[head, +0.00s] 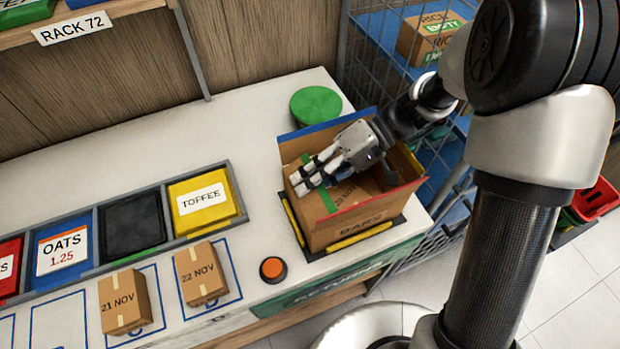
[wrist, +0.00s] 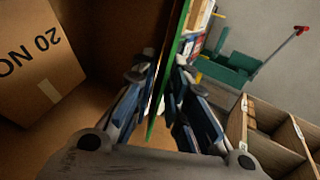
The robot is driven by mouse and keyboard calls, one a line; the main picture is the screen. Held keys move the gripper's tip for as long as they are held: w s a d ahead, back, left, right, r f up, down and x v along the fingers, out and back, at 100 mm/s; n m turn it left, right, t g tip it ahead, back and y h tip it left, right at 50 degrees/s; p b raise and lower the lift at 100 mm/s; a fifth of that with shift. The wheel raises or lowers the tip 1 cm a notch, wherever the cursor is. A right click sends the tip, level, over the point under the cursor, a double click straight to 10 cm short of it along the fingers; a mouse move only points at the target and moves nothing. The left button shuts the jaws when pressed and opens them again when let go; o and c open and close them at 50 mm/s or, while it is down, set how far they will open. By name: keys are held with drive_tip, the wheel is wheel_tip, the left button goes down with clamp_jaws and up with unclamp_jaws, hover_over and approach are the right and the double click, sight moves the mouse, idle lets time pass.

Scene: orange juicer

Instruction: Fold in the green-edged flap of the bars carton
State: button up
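The bars carton (head: 345,236) stands open on the counter's right end. Its blue-edged flap (head: 300,135) and red-edged flap (head: 375,198) stand raised. The green-edged flap (head: 330,201) is on the carton's left side and partly hidden by my gripper (head: 300,184). In the wrist view this flap (wrist: 158,100) stands edge-on between the fingers of my gripper (wrist: 167,62). The fingertips lie close against both its faces, and the gripper looks shut on it. A brown box marked 20 NO (wrist: 35,58), the rest cut off, is inside the carton.
A green round lid (head: 316,104) stands behind the carton. An orange button (head: 272,269) and boxes marked 22 NOV (head: 201,274) and 21 NOV (head: 124,302) are left of it. A yellow toffee bin (head: 203,202) is nearby. A wire rack (head: 385,60) stands behind on the right.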

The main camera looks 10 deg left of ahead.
drive_tip(key=shift+o, duration=0.3)
drive_tip(key=shift+r, duration=0.1)
wheel_tip(320, 180, up, 10)
drive_tip(key=shift+f, duration=0.1)
idle(0.5)
wheel_tip(320, 180, up, 10)
drive_tip(key=d+t+h+p, duration=0.2)
drive_tip(key=t+h+p, duration=0.45)
drive_tip(key=p, duration=1.35)
drive_tip(key=g+h+b, duration=0.2)
drive_tip(key=b, duration=0.2)
approach(297, 199)
drive_tip(key=shift+t, duration=0.25)
drive_tip(key=x, duration=0.5)
drive_tip(key=shift+s+f, duration=0.1)
drive_tip(key=shift+s, duration=0.05)
clamp_jaws()
